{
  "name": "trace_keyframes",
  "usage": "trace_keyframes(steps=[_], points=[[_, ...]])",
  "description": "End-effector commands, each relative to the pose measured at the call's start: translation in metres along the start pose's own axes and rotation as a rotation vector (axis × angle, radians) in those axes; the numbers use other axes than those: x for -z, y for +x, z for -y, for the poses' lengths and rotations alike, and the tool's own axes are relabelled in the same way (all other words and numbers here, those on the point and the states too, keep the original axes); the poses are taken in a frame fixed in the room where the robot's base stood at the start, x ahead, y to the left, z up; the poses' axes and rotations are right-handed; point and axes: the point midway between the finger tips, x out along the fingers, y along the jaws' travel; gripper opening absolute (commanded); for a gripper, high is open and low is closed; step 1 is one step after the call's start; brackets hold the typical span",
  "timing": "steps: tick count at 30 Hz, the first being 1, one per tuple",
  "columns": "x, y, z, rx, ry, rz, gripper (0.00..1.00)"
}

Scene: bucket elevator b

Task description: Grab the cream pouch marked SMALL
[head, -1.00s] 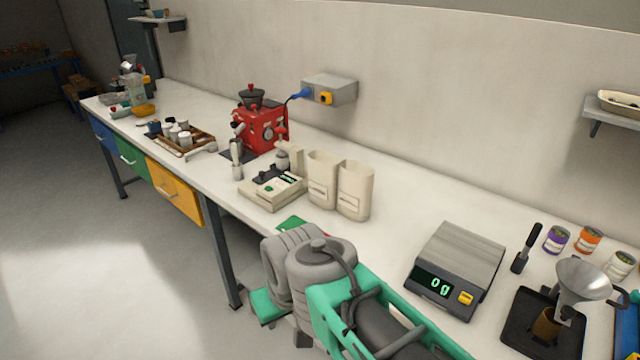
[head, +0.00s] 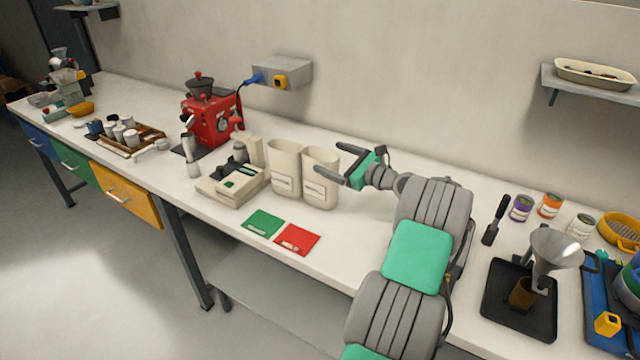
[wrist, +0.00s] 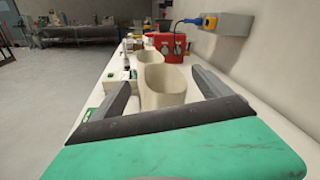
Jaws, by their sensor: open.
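Two open-topped cream pouches stand upright side by side on the bench, a left pouch (head: 285,168) and a right pouch (head: 320,190). Each has a front label too small to read, so I cannot tell which is marked SMALL. My gripper (head: 333,161) is open and empty, pointing left at the right pouch's upper part. In the wrist view, the nearer pouch (wrist: 164,88) appears between the finger lines, just ahead. The farther pouch (wrist: 149,57) is partly hidden behind it. I cannot tell whether a finger touches the nearer pouch.
A cream device (head: 230,187) stands left of the pouches. Green (head: 262,223) and red (head: 297,240) cards lie in front. A red grinder (head: 212,122) stands farther left. A funnel stand (head: 520,300) is right of my arm. The wall is close behind.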

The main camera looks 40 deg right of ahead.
Motion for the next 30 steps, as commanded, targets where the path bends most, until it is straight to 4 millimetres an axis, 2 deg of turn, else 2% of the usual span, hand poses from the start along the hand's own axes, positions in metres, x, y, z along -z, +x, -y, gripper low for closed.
trace_keyframes(steps=[1,5,14,21,27,30], points=[[0.010,-0.013,0.006,0.012,0.109,0.030,0.88],[0.027,-0.026,0.004,0.009,0.277,0.071,0.88],[0.021,0.012,0.000,0.003,0.268,0.068,0.88],[0.018,0.051,-0.003,0.004,0.267,0.067,0.88],[0.019,0.052,-0.003,0.006,0.267,0.067,0.88],[0.019,0.052,-0.003,0.006,0.266,0.067,0.81]])
